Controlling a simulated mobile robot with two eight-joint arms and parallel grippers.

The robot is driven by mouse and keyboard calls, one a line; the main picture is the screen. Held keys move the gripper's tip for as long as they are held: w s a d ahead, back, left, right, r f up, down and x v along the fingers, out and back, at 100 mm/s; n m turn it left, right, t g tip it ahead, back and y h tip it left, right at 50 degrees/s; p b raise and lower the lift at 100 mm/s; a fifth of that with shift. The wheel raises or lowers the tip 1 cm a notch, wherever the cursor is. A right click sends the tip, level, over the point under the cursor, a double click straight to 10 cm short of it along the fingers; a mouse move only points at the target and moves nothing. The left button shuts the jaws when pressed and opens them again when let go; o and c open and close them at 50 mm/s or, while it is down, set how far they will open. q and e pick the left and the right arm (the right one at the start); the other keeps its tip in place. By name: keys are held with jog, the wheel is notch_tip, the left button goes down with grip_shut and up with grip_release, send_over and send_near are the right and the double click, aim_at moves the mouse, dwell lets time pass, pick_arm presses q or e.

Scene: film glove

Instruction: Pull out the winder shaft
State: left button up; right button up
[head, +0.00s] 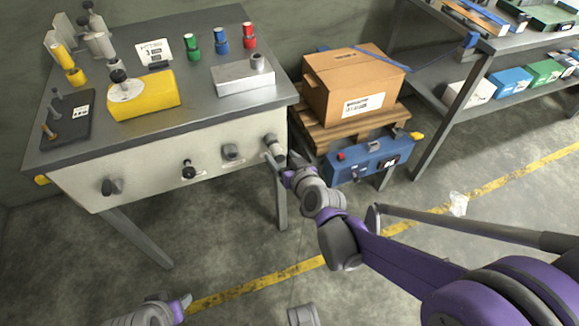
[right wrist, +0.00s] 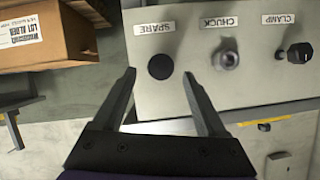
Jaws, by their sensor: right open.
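The pale front panel (head: 150,172) of the workbench carries several fittings. A grey cylinder (head: 270,142) sticks out near its right end. In the right wrist view, a dark round fitting (right wrist: 160,67) is labelled SPARE, a ringed metal fitting (right wrist: 227,57) CHUCK, and a black knob (right wrist: 297,53) CLAMP. No label names the winder shaft, so I cannot tell which part it is. My right gripper (head: 281,163) is open and empty at the panel's right end; its fingers (right wrist: 165,95) point at the SPARE fitting, one on either side. My left gripper (head: 181,303) shows only partly at the bottom.
A cardboard box (head: 348,82) stands on a wooden pallet (head: 345,127) right of the bench, above a blue case (head: 368,160). A yellow device (head: 145,97) and a metal block (head: 243,76) sit on the bench. The floor in front (head: 225,250) is mostly clear.

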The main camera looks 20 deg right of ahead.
aim_at(275, 149)
jog(key=shift+x, duration=1.45)
grip_shut()
